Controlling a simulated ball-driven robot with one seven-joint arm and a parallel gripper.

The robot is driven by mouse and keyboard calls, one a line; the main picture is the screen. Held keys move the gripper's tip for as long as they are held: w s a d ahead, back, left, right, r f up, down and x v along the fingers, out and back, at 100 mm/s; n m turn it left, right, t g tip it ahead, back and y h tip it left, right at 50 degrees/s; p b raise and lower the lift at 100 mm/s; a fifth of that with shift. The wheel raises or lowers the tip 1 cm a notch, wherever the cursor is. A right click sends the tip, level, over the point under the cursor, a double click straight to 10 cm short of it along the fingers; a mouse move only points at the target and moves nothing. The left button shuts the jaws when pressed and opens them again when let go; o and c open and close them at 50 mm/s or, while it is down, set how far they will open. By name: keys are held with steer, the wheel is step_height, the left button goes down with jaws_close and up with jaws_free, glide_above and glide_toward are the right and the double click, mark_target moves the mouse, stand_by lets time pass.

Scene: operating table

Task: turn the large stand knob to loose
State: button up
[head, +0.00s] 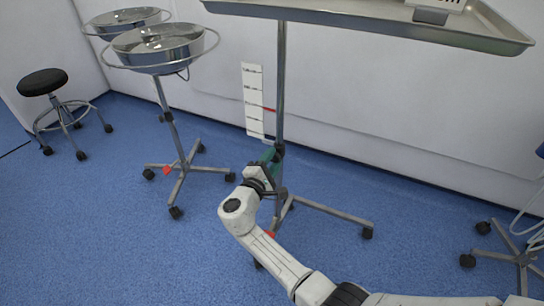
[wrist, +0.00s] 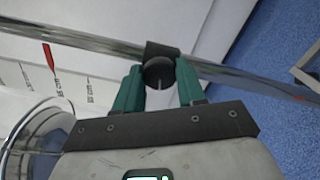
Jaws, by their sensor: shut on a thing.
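The large stand knob (wrist: 158,74) is a round black knob with a pale line on its face, on a black collar around the stand's steel pole. In the wrist view it sits between the two green fingers of my gripper (wrist: 158,86), which is shut on it. In the head view my gripper (head: 268,156) reaches the pole (head: 281,90) low down, and the knob is mostly hidden behind the gripper and wrist. The stand's steel tray (head: 380,22) is at the top of the pole.
A height scale (head: 253,95) with a red pointer (head: 268,109) stands beside the pole. The stand's wheeled foot (head: 335,214) spreads on the blue floor. Two steel basins on a wheeled stand (head: 158,48) are at left, with a black stool (head: 43,82) beyond.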

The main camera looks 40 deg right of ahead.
steer(key=shift+f+n+p, duration=0.1)
steer(key=shift+n+p, duration=4)
steer(key=shift+n, duration=3.6)
steer(key=o, duration=1.1)
steer(key=shift+c, duration=0.2)
steer(key=shift+a, duration=0.1)
steer(key=p+v, duration=0.2)
steer(key=v, duration=0.8)
steer(key=shift+a, duration=0.35)
steer(key=shift+s, duration=0.15)
